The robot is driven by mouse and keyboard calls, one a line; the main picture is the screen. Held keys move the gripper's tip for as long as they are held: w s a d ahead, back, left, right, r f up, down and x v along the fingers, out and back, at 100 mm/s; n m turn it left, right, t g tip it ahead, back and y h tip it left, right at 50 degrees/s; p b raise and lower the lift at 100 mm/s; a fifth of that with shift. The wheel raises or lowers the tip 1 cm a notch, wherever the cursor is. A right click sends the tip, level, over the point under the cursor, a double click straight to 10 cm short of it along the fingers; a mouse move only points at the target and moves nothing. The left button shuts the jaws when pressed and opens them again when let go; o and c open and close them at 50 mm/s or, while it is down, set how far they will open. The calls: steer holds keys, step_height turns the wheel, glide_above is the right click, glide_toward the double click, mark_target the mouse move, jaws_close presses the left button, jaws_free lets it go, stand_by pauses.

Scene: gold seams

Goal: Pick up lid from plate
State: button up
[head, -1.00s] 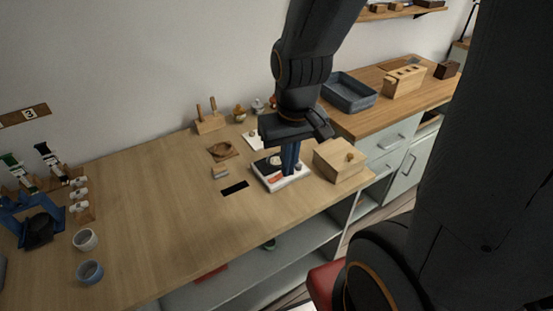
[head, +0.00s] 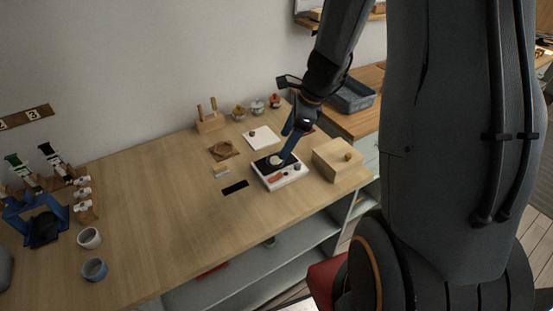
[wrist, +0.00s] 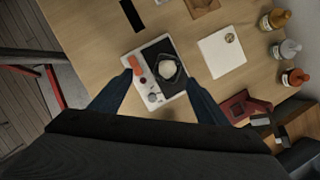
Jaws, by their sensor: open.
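A white device with a black plate and an orange part (head: 293,178) stands near the table's right edge. A pale round piece (wrist: 167,70) lies on the black plate, with a dark outline around it; I cannot tell surely whether it is the lid. A white square plate (wrist: 212,60) lies beside the device, with a small round knob-like thing (wrist: 230,38) on it. My gripper (wrist: 158,78) is open, its blue fingers on either side of the device in the wrist view. In the head view my gripper (head: 283,160) is tilted above the device and partly hides it.
A wooden box (head: 338,165) with a knob stands close to the right of the device. Small lidded jars (head: 257,107) and a wooden stand (head: 211,121) line the wall. Two cups (head: 90,238) sit at the front left.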

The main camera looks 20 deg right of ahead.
mark_target(276, 160)
steer(key=w+f+m, duration=0.1)
steer(key=f+m, duration=0.1)
steer(key=f, duration=0.1)
steer(key=shift+w, duration=0.4)
steer(key=shift+d+p+x, duration=0.1)
steer(key=shift+p+x, duration=0.3)
steer(key=shift+x, duration=0.9)
steer(key=shift+d+p+x, duration=0.15)
steer(key=shift+p+x, duration=0.2)
steer(key=shift+x, duration=0.95)
steer(key=c, duration=1.2)
